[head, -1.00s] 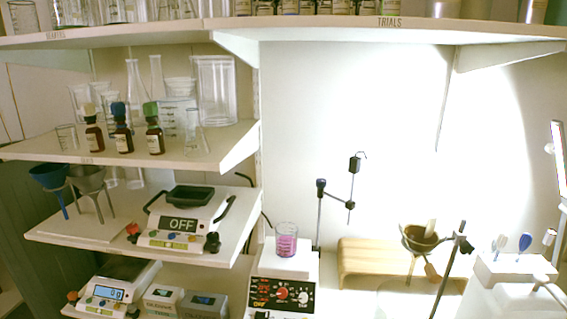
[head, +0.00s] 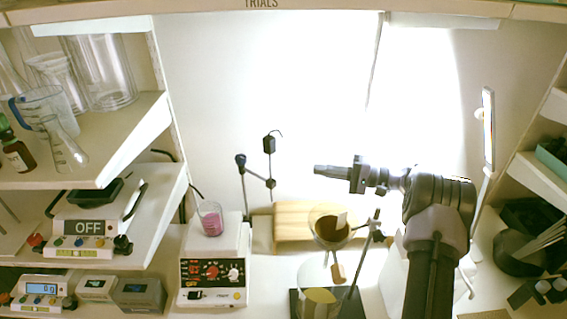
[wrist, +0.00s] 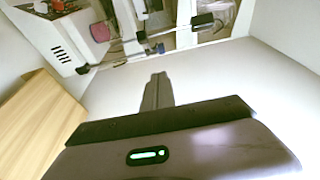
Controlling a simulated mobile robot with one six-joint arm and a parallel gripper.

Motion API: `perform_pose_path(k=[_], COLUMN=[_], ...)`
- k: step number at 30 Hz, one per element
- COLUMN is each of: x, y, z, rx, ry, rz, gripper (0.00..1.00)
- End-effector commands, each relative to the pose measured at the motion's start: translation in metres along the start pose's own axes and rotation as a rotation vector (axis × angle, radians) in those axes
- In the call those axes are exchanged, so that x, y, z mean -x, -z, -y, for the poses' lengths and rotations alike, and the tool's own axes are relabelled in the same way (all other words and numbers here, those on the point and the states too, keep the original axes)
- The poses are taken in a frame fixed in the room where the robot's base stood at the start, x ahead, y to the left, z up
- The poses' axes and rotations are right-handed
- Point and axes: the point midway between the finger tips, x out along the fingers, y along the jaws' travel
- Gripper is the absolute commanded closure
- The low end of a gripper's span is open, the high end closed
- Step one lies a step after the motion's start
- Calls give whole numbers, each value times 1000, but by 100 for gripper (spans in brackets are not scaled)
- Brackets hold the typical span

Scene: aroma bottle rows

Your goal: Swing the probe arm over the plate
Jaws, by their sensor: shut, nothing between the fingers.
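The probe arm (head: 256,180) is a thin rod jointed to a dark upright stand (head: 241,165), with a black-headed probe (head: 269,147) at its right end. It sits to the right of the plate (head: 217,238), the top of a white stirrer, and does not appear over it. A beaker of pink liquid (head: 211,219) stands on the plate. My gripper (head: 316,170) is shut and empty, pointing left, to the right of the probe in the head view. In the wrist view my gripper (wrist: 158,80) points toward the probe arm's rod (wrist: 118,60), apart from it; the pink beaker (wrist: 100,32) is behind.
A wooden stand (head: 290,222) lies right of the stirrer. A ring stand with a funnel (head: 330,228) is below my gripper. Shelves with glassware and a balance (head: 88,228) are at left. The wall space above the probe is clear.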

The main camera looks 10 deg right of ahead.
Motion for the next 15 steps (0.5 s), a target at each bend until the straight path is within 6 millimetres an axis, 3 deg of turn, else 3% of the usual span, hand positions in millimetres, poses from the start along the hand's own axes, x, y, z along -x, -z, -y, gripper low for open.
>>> perform_pose_path(k=[5,15], x=[-16,-90], y=[1,1], z=[-2,-2], rx=[5,4], ry=[10,8], rz=[-3,0], gripper=[100,100])
